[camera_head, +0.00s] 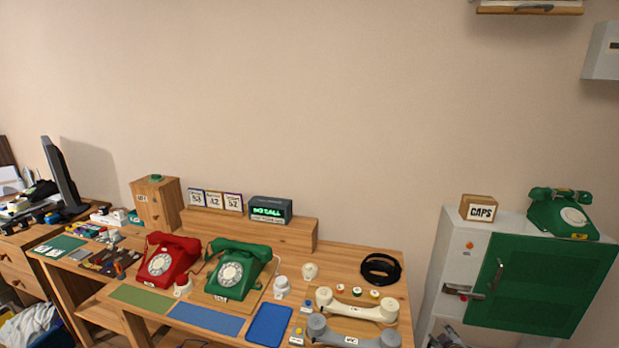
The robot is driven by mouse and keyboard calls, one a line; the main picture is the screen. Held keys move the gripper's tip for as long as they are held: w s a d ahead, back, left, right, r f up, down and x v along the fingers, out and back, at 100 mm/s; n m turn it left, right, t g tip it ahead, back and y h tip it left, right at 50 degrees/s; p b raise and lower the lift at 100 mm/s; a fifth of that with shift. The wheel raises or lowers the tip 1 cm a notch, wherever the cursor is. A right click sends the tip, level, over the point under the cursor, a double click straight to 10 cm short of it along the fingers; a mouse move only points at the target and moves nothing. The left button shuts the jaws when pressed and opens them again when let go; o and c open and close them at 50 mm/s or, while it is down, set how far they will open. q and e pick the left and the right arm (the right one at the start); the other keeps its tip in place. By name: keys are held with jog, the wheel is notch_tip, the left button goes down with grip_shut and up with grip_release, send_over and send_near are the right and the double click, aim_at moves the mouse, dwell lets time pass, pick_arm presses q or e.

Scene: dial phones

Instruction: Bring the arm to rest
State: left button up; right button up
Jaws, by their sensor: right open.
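My right gripper (446,338) shows only in part at the bottom edge, low in front of the cabinet and to the right of the desk. It is open, and I see nothing held in it. My left gripper is out of view. On the desk stand a red dial phone (168,262) and a green dial phone (238,270), each with its handset on top. A cream handset (356,306) and a grey handset (352,335) lie at the desk's front right.
A white cabinet (449,235) with a green door (545,285) stands at the right, bearing a CAPS box (479,208) and another green phone (562,213). A black coiled cord (380,268) lies on the desk (345,262). A lit display (270,210) stands on the shelf.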

jog(key=s+a+f+m+g+y, duration=0.1)
jog(key=s+a+f+m+g, duration=0.15)
jog(key=s+f, duration=1)
jog(key=s+a+f+m+g, duration=0.1)
jog(key=s+a+f+g, duration=0.25)
jog(key=s+f, duration=0.9)
jog(key=s+a+f+g, duration=0.1)
jog(key=s+a+f, duration=0.2)
jog(key=s, duration=0.9)
jog(key=s+a+f+g+y, duration=0.1)
jog(key=s+a+f, duration=0.3)
jog(key=s, duration=0.8)
jog(key=s+a+f+g, duration=0.1)
jog(key=s+a+f, duration=0.2)
jog(key=s, duration=0.9)
jog(key=a, duration=0.3)
jog(key=shift+s+f+m+g, duration=0.15)
jog(key=shift+s+m+g, duration=0.2)
jog(key=shift+s+g, duration=0.05)
